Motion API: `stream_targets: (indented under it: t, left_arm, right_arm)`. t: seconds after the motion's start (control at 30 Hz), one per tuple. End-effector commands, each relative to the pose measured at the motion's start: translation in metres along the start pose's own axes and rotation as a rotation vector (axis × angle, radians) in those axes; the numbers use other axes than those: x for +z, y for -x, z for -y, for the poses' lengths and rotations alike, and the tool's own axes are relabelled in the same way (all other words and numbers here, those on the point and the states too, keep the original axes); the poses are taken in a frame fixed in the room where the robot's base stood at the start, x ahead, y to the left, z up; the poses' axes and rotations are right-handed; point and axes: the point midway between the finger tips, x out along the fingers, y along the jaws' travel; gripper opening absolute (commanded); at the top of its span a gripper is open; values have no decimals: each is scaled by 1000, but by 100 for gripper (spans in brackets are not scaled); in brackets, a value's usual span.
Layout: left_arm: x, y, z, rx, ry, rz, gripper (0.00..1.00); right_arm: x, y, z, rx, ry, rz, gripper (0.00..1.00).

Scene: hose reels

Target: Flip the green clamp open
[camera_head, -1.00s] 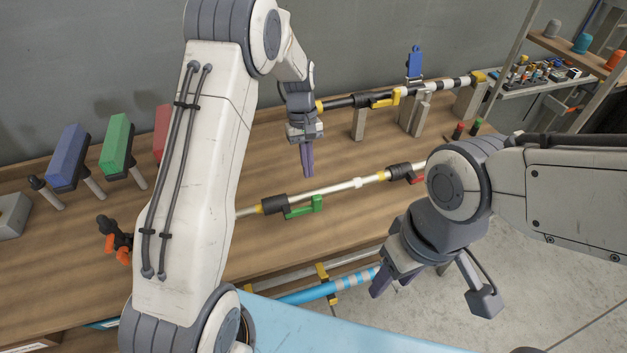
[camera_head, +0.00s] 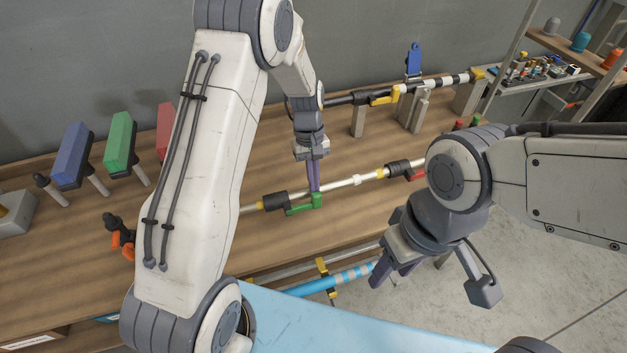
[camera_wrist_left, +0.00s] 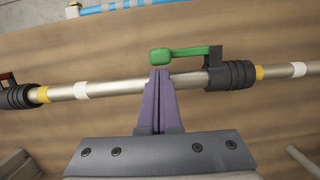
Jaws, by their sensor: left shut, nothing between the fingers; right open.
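The green clamp (camera_head: 303,208) is a lever on a black collar (camera_head: 274,201) around a silver rod (camera_head: 340,185) lying over the wooden bench. In the left wrist view, the green clamp (camera_wrist_left: 180,53) runs along the far side of the rod, its wide end just beyond my fingertips. My left gripper (camera_head: 314,190) is shut and empty, its purple fingers over the rod beside the lever's free end. In the left wrist view its tips (camera_wrist_left: 160,72) look close to the green end; I cannot tell if they touch. My right gripper (camera_head: 392,277) is open and empty, off the bench's front right.
A red clamp (camera_head: 416,176) sits further right on the same rod. Behind stands another rod with a yellow clamp (camera_head: 384,97) and a blue lever (camera_head: 414,60). Blue, green and red blocks stand on the left. Bare bench lies between the two rods.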

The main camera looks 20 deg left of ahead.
Motion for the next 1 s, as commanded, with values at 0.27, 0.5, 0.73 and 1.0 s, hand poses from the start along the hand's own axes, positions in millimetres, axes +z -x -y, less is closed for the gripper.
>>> stream_targets:
  t: [0.27,0.5,0.73,1.0]
  left_arm:
    - [4,-1,-2,-12,-49,1,0]
    - [6,-2,-3,-23,-87,1,0]
    - [13,-3,-6,-45,-177,2,0]
    - [28,-7,-10,-100,-396,2,0]
  right_arm:
    - [0,1,0,0,0,0,50]
    - [0,1,0,0,0,0,50]
    - [0,3,0,0,0,0,50]
    - [0,6,0,0,0,0,50]
